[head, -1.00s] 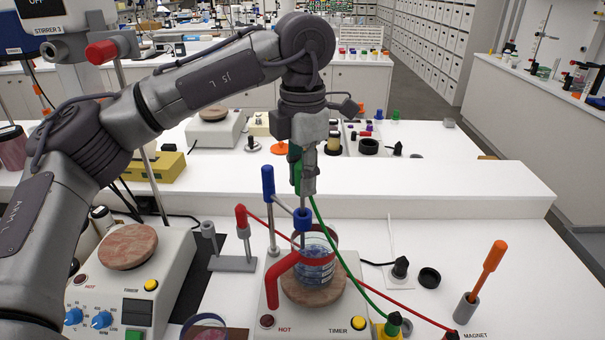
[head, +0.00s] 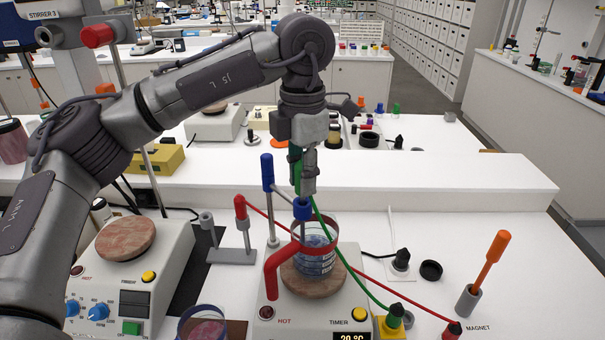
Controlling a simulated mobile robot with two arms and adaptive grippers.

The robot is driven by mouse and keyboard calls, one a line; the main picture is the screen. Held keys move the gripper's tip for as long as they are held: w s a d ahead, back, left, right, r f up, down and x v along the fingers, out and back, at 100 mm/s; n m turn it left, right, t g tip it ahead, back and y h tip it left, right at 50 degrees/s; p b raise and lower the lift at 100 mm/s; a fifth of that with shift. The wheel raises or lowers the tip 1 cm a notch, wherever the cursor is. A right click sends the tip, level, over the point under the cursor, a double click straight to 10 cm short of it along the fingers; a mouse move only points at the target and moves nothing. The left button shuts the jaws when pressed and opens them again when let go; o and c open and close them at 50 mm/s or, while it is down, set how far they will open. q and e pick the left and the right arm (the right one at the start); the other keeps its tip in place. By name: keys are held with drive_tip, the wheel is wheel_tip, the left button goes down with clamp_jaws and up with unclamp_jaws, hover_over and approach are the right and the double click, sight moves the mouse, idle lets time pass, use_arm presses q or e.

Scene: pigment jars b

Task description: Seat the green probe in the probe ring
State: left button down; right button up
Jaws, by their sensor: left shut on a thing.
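My left gripper (head: 307,188) points down above the hotplate and is shut on the green probe (head: 297,168). The probe's green body shows at the left side of the fingers, and the fingers hide part of it. The blue probe ring (head: 302,209) is just below the fingertips, on an arm from a blue-topped stand (head: 268,175). A thin grey rod shows under the ring, over the glass beaker (head: 316,262). I cannot tell whether it passes through the ring or in front. My right gripper is not in view.
The beaker stands on the hotplate's round top (head: 313,283), with a red bent holder (head: 272,275) in front. A green cable (head: 345,260) runs from the gripper to a green plug (head: 395,316). A red cable crosses nearby. An orange-handled rod (head: 490,258) stands at right.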

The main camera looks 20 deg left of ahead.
use_arm(q)
drive_tip(key=shift+f+b, duration=0.6)
drive_tip(key=shift+f, duration=0.3)
drive_tip(key=c, duration=0.8)
unclamp_jaws()
drive_tip(key=shift+c, duration=0.2)
drive_tip(key=shift+r, duration=0.15)
wheel_tip(320, 180, up, 12)
drive_tip(key=shift+f, duration=0.1)
